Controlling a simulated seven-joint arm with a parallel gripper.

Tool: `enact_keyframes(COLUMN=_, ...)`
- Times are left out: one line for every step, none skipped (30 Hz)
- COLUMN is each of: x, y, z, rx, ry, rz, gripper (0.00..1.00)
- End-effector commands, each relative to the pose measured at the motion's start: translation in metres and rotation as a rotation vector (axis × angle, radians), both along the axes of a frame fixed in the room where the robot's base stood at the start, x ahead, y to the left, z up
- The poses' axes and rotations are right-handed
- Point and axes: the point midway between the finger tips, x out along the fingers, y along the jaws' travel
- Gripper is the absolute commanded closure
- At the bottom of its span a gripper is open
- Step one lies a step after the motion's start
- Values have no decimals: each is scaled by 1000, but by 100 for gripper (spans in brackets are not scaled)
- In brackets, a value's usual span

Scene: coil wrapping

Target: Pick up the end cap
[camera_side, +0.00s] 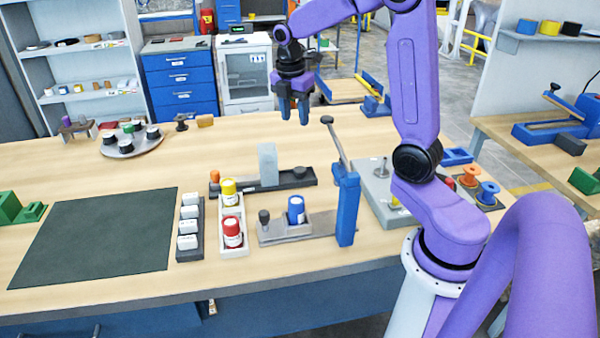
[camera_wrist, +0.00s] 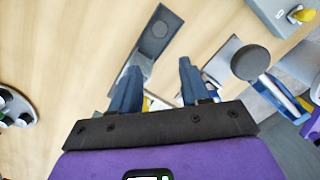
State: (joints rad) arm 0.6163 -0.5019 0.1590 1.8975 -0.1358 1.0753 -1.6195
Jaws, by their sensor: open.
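My gripper (camera_side: 293,112) is open and empty, held high above the back half of the bench in the side view. Its two blue fingers (camera_wrist: 157,75) stand apart in the wrist view, with bare wood and part of a dark fixture behind them. I cannot tell for sure which piece is the end cap. Small black-topped pieces sit on a round grey tray (camera_side: 132,146) at the back left, well left of my gripper. The tray's edge also shows at the left of the wrist view (camera_wrist: 14,122).
A dark fixture (camera_side: 300,179) with an upright grey block (camera_side: 268,164) stands below my gripper. A blue lever post (camera_side: 347,208) stands to its right. Red and yellow bottles fill a white rack (camera_side: 233,248). A dark mat (camera_side: 95,238) lies clear at left.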

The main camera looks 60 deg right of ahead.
Motion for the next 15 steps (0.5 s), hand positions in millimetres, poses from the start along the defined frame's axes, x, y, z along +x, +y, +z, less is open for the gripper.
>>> enact_keyframes(x=0, y=-2, z=-3, rx=0, ry=2, rz=1, gripper=54)
enact_keyframes(x=0, y=-3, z=-5, rx=-1, ry=2, rz=2, gripper=54)
enact_keyframes(x=0, y=-4, z=-10, rx=0, ry=4, rz=2, gripper=54)
enact_keyframes(x=0, y=-4, z=-14, rx=0, ry=5, rz=2, gripper=54)
enact_keyframes(x=0, y=-5, z=-19, rx=0, ry=6, rz=2, gripper=54)
enact_keyframes(x=-1, y=-6, z=-27, rx=0, ry=6, rz=2, gripper=54)
enact_keyframes(x=-1, y=-6, z=-32, rx=0, ry=7, rz=2, gripper=54)
enact_keyframes(x=-1, y=-7, z=-38, rx=0, ry=7, rz=3, gripper=54)
enact_keyframes(x=-1, y=-7, z=-46, rx=0, ry=6, rz=3, gripper=54)
enact_keyframes(x=-1, y=-8, z=-52, rx=0, ry=7, rz=3, gripper=54)
enact_keyframes(x=-1, y=-9, z=-57, rx=-1, ry=7, rz=2, gripper=54)
enact_keyframes(x=-1, y=-10, z=-65, rx=-1, ry=7, rz=2, gripper=54)
enact_keyframes(x=-1, y=-11, z=-70, rx=0, ry=7, rz=1, gripper=54)
enact_keyframes(x=-1, y=-11, z=-76, rx=0, ry=7, rz=1, gripper=54)
enact_keyframes(x=-1, y=-12, z=-83, rx=0, ry=7, rz=1, gripper=54)
